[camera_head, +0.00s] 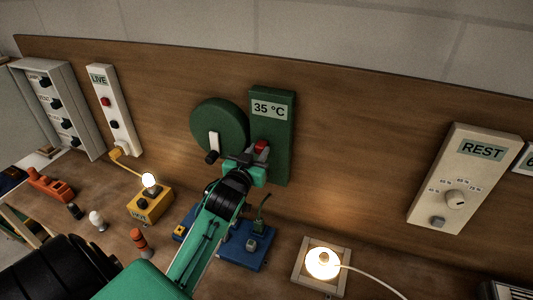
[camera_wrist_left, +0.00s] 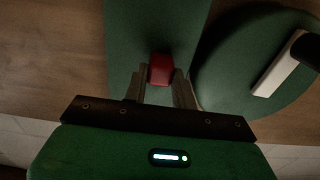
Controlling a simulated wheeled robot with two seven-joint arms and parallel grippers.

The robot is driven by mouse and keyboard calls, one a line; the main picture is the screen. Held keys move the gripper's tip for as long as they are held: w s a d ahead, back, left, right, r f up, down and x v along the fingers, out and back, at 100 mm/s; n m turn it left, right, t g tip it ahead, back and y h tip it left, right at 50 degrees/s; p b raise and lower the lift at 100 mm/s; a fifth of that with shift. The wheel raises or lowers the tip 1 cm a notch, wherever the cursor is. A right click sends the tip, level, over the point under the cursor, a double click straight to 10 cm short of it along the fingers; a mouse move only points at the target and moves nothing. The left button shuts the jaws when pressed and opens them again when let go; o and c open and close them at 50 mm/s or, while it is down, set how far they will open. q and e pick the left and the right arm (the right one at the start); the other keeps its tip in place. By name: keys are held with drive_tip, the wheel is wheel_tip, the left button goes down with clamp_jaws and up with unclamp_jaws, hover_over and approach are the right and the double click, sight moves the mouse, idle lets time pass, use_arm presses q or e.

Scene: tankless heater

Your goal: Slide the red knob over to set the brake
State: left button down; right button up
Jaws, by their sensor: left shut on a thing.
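The red knob (camera_head: 261,146) sits on the face of the upright green panel (camera_head: 284,125), below its "35 °C" label. My left gripper (camera_head: 248,158) reaches up to it from below. In the left wrist view, the red knob (camera_wrist_left: 160,69) lies between the two fingertips of my left gripper (camera_wrist_left: 160,80), which is shut on it. Beside the panel is a round green disc (camera_head: 222,118) with a white bar and a dark handle. The slot of the knob cannot be made out. My right gripper is not in view.
A lit lamp on a yellow box (camera_head: 150,204) and a blue block (camera_head: 247,247) stand near my left arm. A glowing lamp (camera_head: 322,262) sits in a wooden frame at lower right. A "REST" panel (camera_head: 463,180) and a "LIVE" switch strip (camera_head: 112,110) hang on the wooden board.

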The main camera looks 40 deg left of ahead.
use_arm(q)
drive_tip(key=shift+a+r, duration=0.1)
drive_tip(key=c, duration=1.2)
unclamp_jaws()
drive_tip(key=shift+o, duration=0.4)
drive_tip(key=shift+s+a, duration=0.1)
drive_tip(key=shift+a, duration=0.05)
drive_tip(key=shift+s, duration=0.3)
drive_tip(key=b+v, duration=0.2)
drive_tip(key=v, duration=1.1)
drive_tip(key=shift+s, duration=0.1)
